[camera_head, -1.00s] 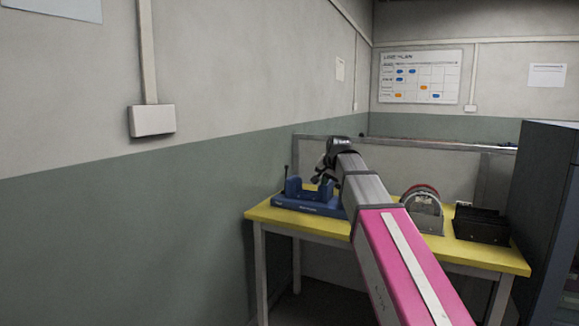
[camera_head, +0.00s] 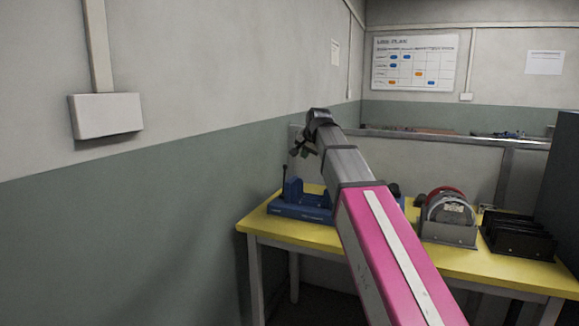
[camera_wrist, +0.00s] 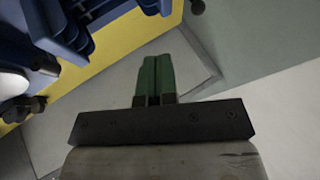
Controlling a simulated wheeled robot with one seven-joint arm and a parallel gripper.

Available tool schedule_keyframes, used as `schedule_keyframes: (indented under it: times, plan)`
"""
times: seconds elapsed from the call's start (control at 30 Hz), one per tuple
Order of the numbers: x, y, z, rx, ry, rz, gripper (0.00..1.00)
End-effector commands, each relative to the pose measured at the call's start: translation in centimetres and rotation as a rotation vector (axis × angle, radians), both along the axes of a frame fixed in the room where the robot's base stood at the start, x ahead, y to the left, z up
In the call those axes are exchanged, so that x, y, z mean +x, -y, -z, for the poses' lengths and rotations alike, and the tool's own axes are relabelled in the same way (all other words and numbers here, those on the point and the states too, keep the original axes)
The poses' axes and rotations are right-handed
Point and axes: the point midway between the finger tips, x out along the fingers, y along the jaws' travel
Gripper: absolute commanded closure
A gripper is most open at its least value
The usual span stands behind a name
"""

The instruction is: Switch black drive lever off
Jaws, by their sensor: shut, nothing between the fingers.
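The blue machine (camera_head: 306,205) stands at the left end of the yellow table. A thin black lever (camera_head: 284,179) stands roughly upright at its left side. My gripper (camera_head: 300,150) is above the machine and slightly right of the lever, apart from both. In the wrist view, my gripper's green fingers (camera_wrist: 154,78) are together with nothing between them. Part of the blue machine (camera_wrist: 75,30) shows there at the upper left. A small black knob (camera_wrist: 197,6) at the top edge may be the lever's end; I cannot tell for sure.
The yellow table (camera_head: 275,228) also bears a grey and red round device (camera_head: 448,218) and a black rack (camera_head: 518,236) to the right. A wall (camera_head: 150,220) runs close along the left. A grey partition (camera_head: 430,160) stands behind the table.

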Motion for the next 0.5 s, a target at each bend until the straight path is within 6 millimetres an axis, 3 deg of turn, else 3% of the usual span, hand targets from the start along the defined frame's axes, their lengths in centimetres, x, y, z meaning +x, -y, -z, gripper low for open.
schedule_keyframes:
  times: [0.27, 0.5]
  plan:
    - [0.4, -0.1, 0.4, 0.000, 0.000, 0.000, 1.00]
    - [2.3, -0.9, 2.9, -0.001, -0.001, 0.000, 1.00]
